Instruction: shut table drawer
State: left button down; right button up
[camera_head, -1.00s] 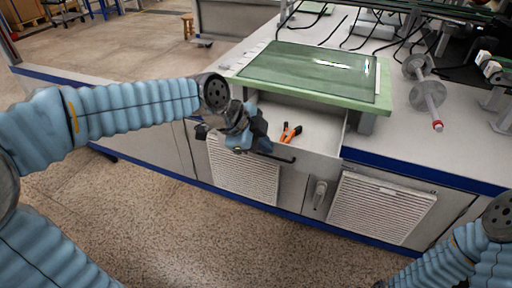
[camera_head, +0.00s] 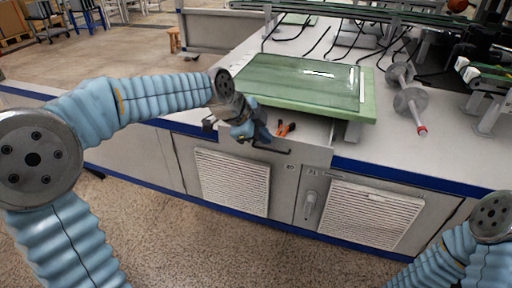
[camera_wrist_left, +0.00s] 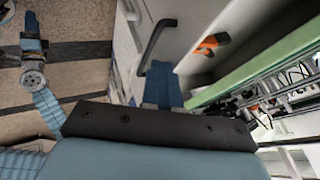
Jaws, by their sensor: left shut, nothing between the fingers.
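The table drawer (camera_head: 309,155) is part-way out below the green-edged board, its inside showing as a narrow strip. A dark bar handle (camera_head: 272,149) runs along its front; it also shows in the left wrist view (camera_wrist_left: 153,43). Orange-handled pliers (camera_head: 286,129) lie inside the drawer, also seen in the left wrist view (camera_wrist_left: 210,43). My left gripper (camera_head: 262,137) is shut and empty at the drawer front, close to the handle; I cannot tell whether it touches. Its blue fingers (camera_wrist_left: 166,85) show together in the wrist view. My right gripper (camera_wrist_left: 31,30) shows small over the floor, its jaws unclear.
The green board (camera_head: 300,85) overhangs the drawer. A grey spool-shaped part with a red tip (camera_head: 410,100) lies on the right of the bench top. Vented cabinet panels (camera_head: 232,182) line the bench front. The speckled floor (camera_head: 180,235) before it is clear.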

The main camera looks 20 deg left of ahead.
pick_arm(q)
jog(key=w+p, duration=0.2)
jog(key=w, duration=0.7)
jog(key=shift+w+d, duration=0.15)
jog(key=shift+w, duration=0.15)
jog(key=shift+s, duration=0.1)
